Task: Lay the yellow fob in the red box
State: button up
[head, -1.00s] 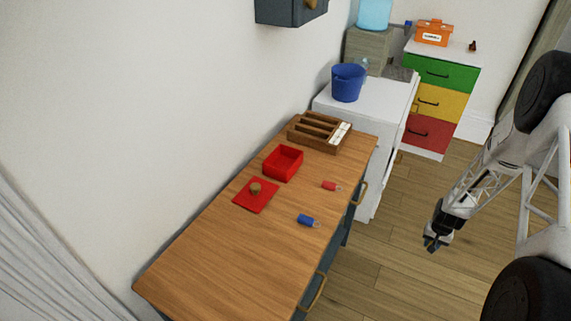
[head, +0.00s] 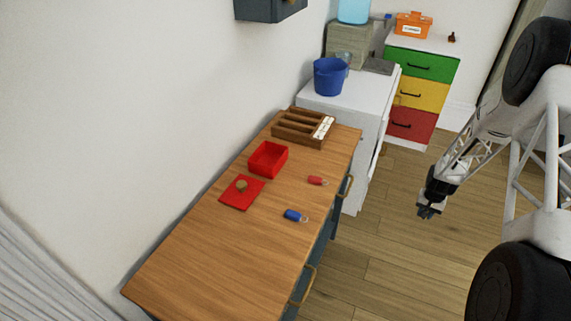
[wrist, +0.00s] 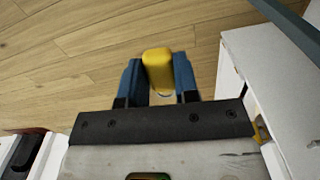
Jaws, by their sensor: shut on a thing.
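The yellow fob (wrist: 158,68) is held between the two blue-tipped fingers of my gripper (wrist: 158,82) in the wrist view, with part of a ring showing at its lower end. In the head view my gripper (head: 428,209) is over the floor to the right of the wooden counter, and the fob cannot be made out there. The red box (head: 268,158) stands open on the counter, and its visible inside looks empty. A red lid (head: 233,199) with a brown knob lies flat beside it, on the near side.
A red fob (head: 317,181) and a blue fob (head: 295,215) lie near the counter's right edge. A wooden slotted tray (head: 288,136) is behind the box. A blue bucket (head: 330,78) stands on a white cabinet (head: 372,95). The near counter (head: 205,270) is clear.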

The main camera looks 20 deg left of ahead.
jog(key=w+a+r, duration=0.2)
jog(key=a+r, duration=0.2)
jog(key=r, duration=0.6)
jog(key=w+a+r, duration=0.3)
jog(key=a+r, duration=0.2)
jog(key=r, duration=0.4)
jog(key=s+a+r+n, duration=0.45)
jog(key=s+a, duration=0.35)
jog(key=a, duration=0.4)
jog(key=s+a+r+n, duration=0.3)
jog(key=s+a+n, duration=0.4)
jog(key=a, duration=0.6)
jog(key=s+a+r+n, duration=0.1)
jog(key=s+a+n, duration=0.2)
jog(key=s+a, duration=0.3)
jog(key=s+a+r+n, duration=0.2)
jog(key=s+a+n, duration=0.2)
jog(key=s, duration=1)
jog(key=a, duration=0.3)
jog(key=shift+s+a, duration=0.3)
jog(key=shift+a+r+n, duration=0.1)
jog(key=shift+n, duration=0.15)
jog(key=w+a+f, duration=0.1)
jog(key=w+a, duration=0.9)
jog(key=w, duration=0.2)
jog(key=shift+a+f, duration=0.25)
